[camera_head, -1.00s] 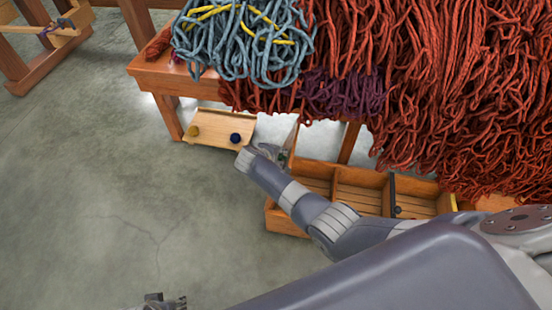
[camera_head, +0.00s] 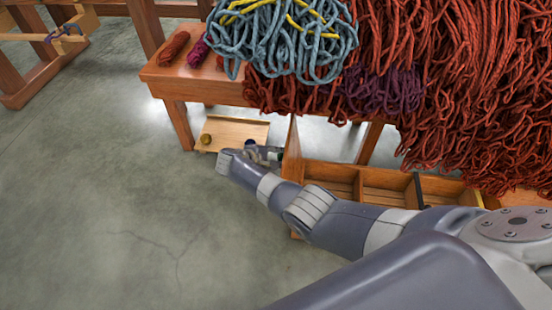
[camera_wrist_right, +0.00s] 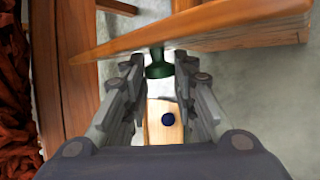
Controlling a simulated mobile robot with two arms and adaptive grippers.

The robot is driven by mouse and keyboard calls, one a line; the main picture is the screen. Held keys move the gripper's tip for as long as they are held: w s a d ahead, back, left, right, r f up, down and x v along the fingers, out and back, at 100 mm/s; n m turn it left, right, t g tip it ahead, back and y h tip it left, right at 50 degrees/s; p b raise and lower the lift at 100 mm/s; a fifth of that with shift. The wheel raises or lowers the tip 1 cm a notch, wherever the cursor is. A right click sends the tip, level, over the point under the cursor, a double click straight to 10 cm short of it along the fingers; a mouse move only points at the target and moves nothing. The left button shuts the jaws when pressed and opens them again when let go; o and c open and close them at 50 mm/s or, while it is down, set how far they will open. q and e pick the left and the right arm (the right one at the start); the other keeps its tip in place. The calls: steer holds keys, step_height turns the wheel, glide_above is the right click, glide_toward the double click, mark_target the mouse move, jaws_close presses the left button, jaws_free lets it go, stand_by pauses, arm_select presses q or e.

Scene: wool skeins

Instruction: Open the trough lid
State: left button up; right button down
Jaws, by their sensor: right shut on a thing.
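The wooden trough (camera_head: 330,171) stands on the floor, its visible compartments uncovered. A wooden board, the lid (camera_head: 292,152), stands steeply raised at the trough's left end. In the right wrist view the lid (camera_wrist_right: 215,33) crosses the top, with a dark green knob (camera_wrist_right: 158,70) on its face. My right gripper (camera_head: 272,154) is at the lid's left side. In the right wrist view its fingers (camera_wrist_right: 160,75) are shut on the green knob. My right arm hides part of the trough. My left gripper is out of view.
A wooden board (camera_head: 258,131) with a yellow knob (camera_head: 206,138) and a dark blue knob (camera_head: 250,144) lies beyond my gripper. A wooden table (camera_head: 165,78) bearing red, purple and blue-grey wool (camera_head: 290,45) overhangs the trough.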

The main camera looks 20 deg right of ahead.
steer(key=shift+w+a+f, duration=0.1)
steer(key=shift+a+f, duration=0.05)
steer(key=shift+a, duration=0.1)
steer(key=c, duration=1.3)
jaws_free()
steer(key=shift+c, duration=0.2)
steer(key=v, duration=1.2)
